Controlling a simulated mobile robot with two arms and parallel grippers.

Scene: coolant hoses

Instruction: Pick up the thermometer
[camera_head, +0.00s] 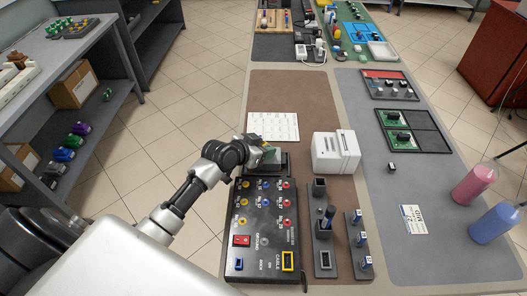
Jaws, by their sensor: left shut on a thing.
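My left gripper (258,151) reaches over the far end of the black control panel, near the middle of the bench. It is shut on a small grey-green thing (271,156), partly hidden by the fingers and close to a dark base. I cannot tell whether this is the thermometer. A dark blue upright piece (328,216) stands in a black block on a grey plate right of the panel; what it is, I cannot tell for sure. My right gripper is not in view.
The black panel (262,222) has several coloured sockets. A white box-shaped device (336,152) and a white printed sheet (272,126) lie near the gripper. Pink (473,184) and blue (493,222) bottles stand at right. The brown mat (292,90) is clear beyond the sheet.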

